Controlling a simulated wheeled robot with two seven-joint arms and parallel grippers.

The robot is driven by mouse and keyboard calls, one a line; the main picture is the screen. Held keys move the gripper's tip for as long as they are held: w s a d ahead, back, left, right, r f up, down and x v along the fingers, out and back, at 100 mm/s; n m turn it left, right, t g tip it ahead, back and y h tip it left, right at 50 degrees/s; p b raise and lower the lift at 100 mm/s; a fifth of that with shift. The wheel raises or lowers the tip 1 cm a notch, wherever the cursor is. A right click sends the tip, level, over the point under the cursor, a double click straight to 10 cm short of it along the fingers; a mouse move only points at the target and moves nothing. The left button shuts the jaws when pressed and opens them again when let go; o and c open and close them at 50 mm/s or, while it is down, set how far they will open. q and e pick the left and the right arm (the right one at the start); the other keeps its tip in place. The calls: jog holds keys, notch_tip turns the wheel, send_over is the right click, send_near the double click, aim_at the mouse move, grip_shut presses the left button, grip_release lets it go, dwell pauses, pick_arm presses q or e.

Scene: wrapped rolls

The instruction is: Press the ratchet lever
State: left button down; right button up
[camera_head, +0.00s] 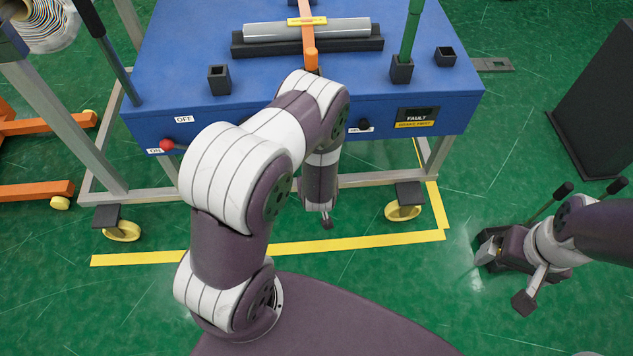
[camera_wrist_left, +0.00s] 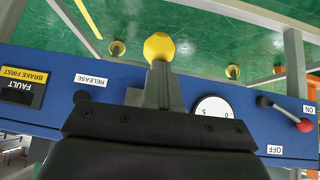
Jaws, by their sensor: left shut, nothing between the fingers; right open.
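A yellow knob (camera_wrist_left: 160,47) shows in the left wrist view in front of the blue panel; it may be the end of the ratchet lever, whose shaft I cannot see. My left gripper (camera_wrist_left: 160,85) is shut and empty, with its grey fingers just short of the knob in the picture. I cannot tell whether they touch it. In the head view my left arm hides that gripper and the knob. My right gripper (camera_head: 488,252) is open and empty over the floor at the right, well away from the blue stand (camera_head: 300,110).
A grey roll (camera_head: 345,29) lies on the stand under an orange strap (camera_head: 308,40). The panel carries a red-tipped switch (camera_head: 166,145), a FAULT display (camera_head: 417,117), a gauge (camera_wrist_left: 215,107) and a black knob (camera_wrist_left: 82,97). A dark upright panel (camera_head: 595,105) stands at right.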

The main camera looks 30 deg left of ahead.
pick_arm(q)
jog(key=shift+w+a+f, duration=0.1)
jog(key=shift+f, duration=0.6)
jog(key=shift+b, duration=0.3)
pick_arm(e)
jog(key=shift+f, duration=0.45)
pick_arm(q)
jog(key=shift+f, duration=0.1)
